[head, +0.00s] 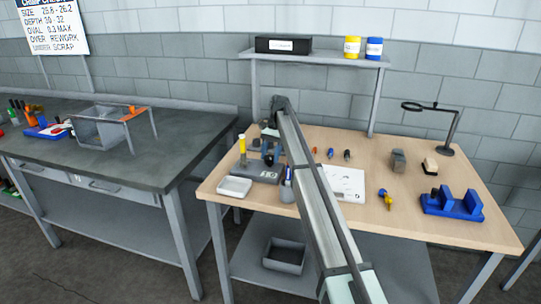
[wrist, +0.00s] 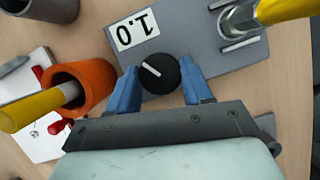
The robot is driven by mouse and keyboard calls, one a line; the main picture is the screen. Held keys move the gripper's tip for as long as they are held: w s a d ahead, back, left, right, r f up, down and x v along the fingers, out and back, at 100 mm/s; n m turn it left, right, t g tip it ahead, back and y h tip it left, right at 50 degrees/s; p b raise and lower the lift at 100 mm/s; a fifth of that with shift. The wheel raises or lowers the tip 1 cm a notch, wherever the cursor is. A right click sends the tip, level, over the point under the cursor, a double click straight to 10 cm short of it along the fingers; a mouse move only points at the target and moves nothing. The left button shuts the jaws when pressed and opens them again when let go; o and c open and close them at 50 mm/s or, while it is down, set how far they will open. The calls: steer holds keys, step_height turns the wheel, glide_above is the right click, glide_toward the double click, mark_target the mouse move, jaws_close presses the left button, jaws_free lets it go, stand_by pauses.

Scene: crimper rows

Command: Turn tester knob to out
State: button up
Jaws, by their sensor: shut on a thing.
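The tester (wrist: 200,30) is a grey plate with a white label reading 1.0 (wrist: 138,30), upside down in the wrist view. Its round black knob (wrist: 160,73) carries a white pointer line, which slants to the upper left in that view. My gripper (wrist: 159,77) has one blue finger on each side of the knob and is shut on it. I see no readable out mark.
A white tray (head: 234,187) lies in front. A blue cradle (head: 452,206) sits far right on the wooden bench (head: 400,226).

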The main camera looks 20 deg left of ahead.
steer(key=shift+f, duration=0.15)
steer(key=o, duration=1)
steer(key=shift+o, duration=0.2)
